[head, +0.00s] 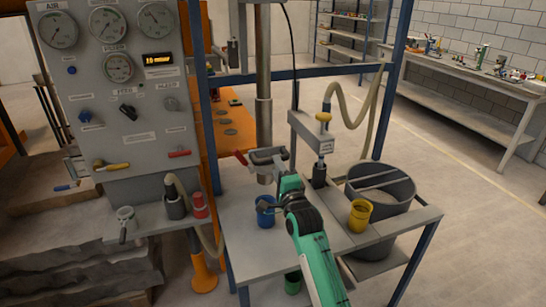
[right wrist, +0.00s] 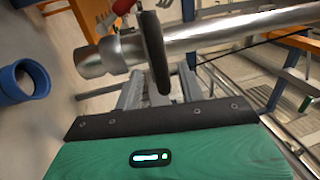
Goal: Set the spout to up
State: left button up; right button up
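A vertical steel pipe (head: 264,112), which looks like the spout, comes down behind my right gripper (head: 268,156). Its lower end is above the grey table, near a blue cup (head: 265,207). A red handle (head: 240,158) sticks out left of the gripper; a red part (right wrist: 122,5) also shows beside a finger in the wrist view. Whether the fingers grip it is hidden. My left gripper is out of view.
A gauge panel (head: 135,140) stands at the left. A nozzle with a yellow knob (head: 323,117) stands right of the pipe. A yellow cup (head: 360,215) sits near a large dark bucket (head: 402,190). Blue frame posts (head: 392,80) stand around the table.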

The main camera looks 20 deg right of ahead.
aim_at(268, 147)
jog(key=shift+w+a+r+p, duration=0.1)
jog(key=shift+w+r+p, duration=0.1)
jog(key=shift+w, duration=0.9)
jog(key=shift+w+r+p, duration=0.15)
jog(key=shift+w+p, duration=0.05)
jog(key=shift+w, duration=0.85)
grip_shut()
